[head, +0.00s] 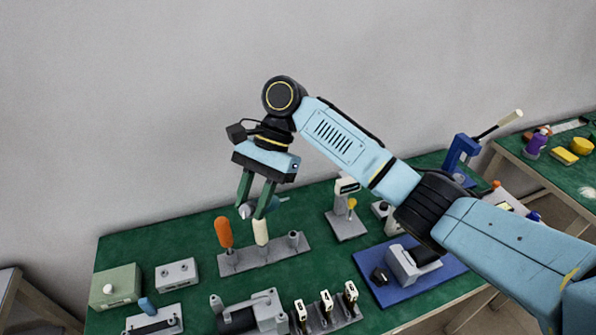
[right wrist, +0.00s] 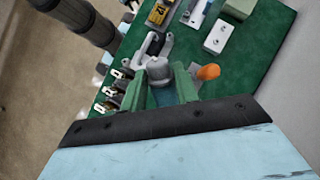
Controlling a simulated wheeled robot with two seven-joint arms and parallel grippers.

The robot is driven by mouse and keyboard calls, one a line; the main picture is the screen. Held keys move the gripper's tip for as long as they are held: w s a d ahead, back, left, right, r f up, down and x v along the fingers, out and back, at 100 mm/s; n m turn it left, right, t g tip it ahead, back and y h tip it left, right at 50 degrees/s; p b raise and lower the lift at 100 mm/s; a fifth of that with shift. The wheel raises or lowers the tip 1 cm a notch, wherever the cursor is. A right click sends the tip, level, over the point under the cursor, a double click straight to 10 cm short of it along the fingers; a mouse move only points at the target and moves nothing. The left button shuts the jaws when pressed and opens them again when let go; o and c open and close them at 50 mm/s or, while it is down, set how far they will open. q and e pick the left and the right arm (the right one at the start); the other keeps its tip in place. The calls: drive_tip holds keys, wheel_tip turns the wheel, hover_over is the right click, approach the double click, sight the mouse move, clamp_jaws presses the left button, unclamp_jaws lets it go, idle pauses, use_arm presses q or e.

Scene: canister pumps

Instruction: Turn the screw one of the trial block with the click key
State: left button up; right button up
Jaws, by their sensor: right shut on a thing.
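My right gripper (head: 256,212) is shut on a teal tool with a grey round head, which looks like the click key (head: 280,202); its grey head and teal part also show between the fingers in the right wrist view (right wrist: 158,70). The gripper is above the grey tool rack (head: 277,259). A light grey block with two small round tops, likely the trial block (head: 177,274), lies left of the rack; it also shows in the right wrist view (right wrist: 220,38). Which top is screw one cannot be told. My left gripper is not in view.
An orange-handled tool (head: 224,232) and a cream-handled tool (head: 260,232) stand in the rack, close under the gripper. A green box (head: 115,287) is left of the grey block. A grey clamp-like device (head: 250,313) and several upright black-and-white pieces (head: 326,303) are in front.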

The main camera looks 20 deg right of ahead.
drive_tip(key=m+y, duration=0.1)
drive_tip(key=w+r+m+t+y, duration=0.1)
drive_tip(key=m, duration=0.1)
drive_tip(key=m+t+y+p, duration=0.1)
drive_tip(key=m+y, duration=0.1)
drive_tip(key=shift+w+a+r, duration=0.35)
drive_tip(key=shift+w+r, duration=0.05)
drive_tip(key=w+d+m+t+y+p, duration=0.1)
drive_tip(key=m+t, duration=0.2)
drive_tip(key=t, duration=0.1)
drive_tip(key=w+d+m+t+p, duration=0.1)
drive_tip(key=d+m+t, duration=0.1)
drive_tip(key=m+t, duration=0.2)
drive_tip(key=w+d+m+t+y+p, duration=0.1)
drive_tip(key=w+m+t, duration=0.1)
drive_tip(key=m+t, duration=0.2)
drive_tip(key=shift+d+f+y, duration=0.2)
drive_tip(key=shift+d+y, duration=0.1)
drive_tip(key=shift+d, duration=0.05)
drive_tip(key=d+f+m+t+h+p, duration=0.2)
drive_tip(key=d+f+m+t+h, duration=0.1)
drive_tip(key=d+f+m+t, duration=0.1)
drive_tip(key=shift+d+f+m+t+h, duration=0.45)
drive_tip(key=shift+d+t, duration=0.65)
drive_tip(key=shift+d, duration=0.3)
drive_tip(key=shift+w, duration=0.1)
